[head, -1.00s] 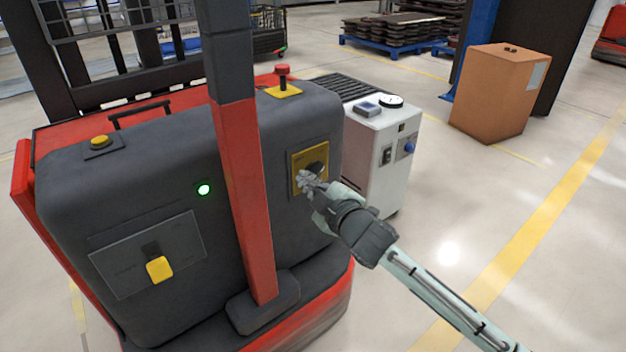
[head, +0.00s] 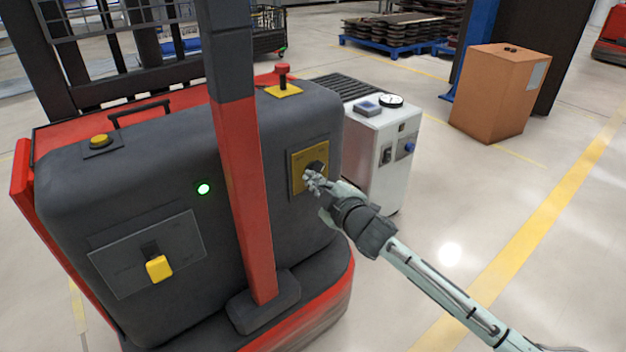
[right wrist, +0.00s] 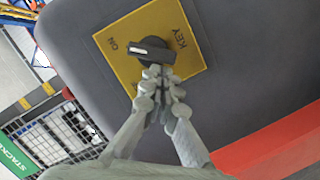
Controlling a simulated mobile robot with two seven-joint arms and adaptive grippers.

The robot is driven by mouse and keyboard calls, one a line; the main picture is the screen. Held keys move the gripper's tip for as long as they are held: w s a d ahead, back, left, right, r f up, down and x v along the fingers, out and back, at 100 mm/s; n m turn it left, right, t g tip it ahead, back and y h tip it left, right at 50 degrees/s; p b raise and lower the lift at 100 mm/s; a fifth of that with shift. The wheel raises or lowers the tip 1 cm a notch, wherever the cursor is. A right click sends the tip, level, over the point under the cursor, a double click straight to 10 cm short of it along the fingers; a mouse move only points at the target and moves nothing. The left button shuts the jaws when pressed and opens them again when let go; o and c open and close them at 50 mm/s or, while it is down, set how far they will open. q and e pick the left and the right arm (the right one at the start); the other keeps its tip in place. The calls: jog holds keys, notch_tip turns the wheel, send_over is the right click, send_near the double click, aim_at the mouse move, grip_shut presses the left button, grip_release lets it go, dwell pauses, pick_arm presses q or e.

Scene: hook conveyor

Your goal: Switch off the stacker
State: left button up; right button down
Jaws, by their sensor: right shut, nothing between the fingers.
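The stacker (head: 130,190) is a dark grey and red machine on the left of the head view. Its yellow key plate (head: 297,168) carries a black key knob (head: 317,167); a green lamp (head: 203,188) on the body is lit. In the right wrist view the plate (right wrist: 190,62) reads KEY and ON, and the knob (right wrist: 152,50) has a white mark pointing toward the ON side. My right gripper (head: 309,177) is shut and empty. Its fingertips (right wrist: 163,72) are at the knob's edge; I cannot tell whether they touch it. My left gripper is not in view.
The stacker has a red upright post (head: 243,190), a yellow lever (head: 159,268), a yellow button (head: 99,141) and a red mushroom button (head: 282,72). A white cabinet (head: 375,165) stands right behind my right gripper. A cardboard box (head: 495,95) stands farther right. Floor at right is clear.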

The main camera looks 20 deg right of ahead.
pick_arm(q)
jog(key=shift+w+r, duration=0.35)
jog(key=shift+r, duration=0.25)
pick_arm(e)
jog(key=shift+f+n, duration=0.2)
jog(key=shift+n, duration=0.3)
pick_arm(q)
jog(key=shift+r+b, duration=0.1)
jog(key=shift+b, duration=0.2)
